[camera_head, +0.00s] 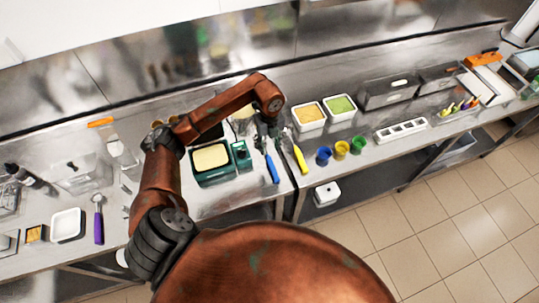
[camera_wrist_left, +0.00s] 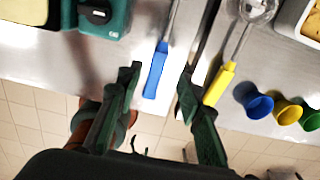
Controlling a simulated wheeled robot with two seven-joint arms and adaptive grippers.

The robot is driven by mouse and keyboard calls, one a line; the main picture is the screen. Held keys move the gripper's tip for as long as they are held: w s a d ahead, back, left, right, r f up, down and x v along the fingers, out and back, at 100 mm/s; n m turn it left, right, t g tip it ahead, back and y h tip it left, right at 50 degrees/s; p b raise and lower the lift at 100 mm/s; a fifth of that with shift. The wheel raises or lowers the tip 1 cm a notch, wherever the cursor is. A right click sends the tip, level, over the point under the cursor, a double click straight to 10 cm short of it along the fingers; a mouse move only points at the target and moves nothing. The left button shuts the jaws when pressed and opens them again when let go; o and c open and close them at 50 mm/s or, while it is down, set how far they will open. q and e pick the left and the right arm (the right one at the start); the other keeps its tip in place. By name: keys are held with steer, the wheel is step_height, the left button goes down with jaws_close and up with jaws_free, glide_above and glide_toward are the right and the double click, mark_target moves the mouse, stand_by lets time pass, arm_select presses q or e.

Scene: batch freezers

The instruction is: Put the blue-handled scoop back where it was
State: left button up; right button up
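The blue-handled scoop lies on the steel counter, with its blue handle (camera_head: 272,170) pointing to the front edge. In the left wrist view the handle (camera_wrist_left: 155,72) shows between the two finger lines, touching neither finger in the picture; the scoop's head is out of that view. My left gripper (camera_head: 268,138) is open above the scoop and hides its upper part in the head view. The open fingers also show in the left wrist view (camera_wrist_left: 160,80). My right gripper is not in view.
A yellow-handled scoop (camera_head: 299,158) lies close on the right. A teal tub (camera_head: 213,179) with a small teal holder (camera_head: 241,157) stands close on the left. Blue (camera_head: 323,155), yellow and green cups stand farther right. A purple-handled scoop (camera_head: 98,224) lies at far left.

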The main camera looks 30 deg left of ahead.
arm_select(q)
steer(key=shift+r, duration=1.65)
steer(key=shift+r, duration=0.1)
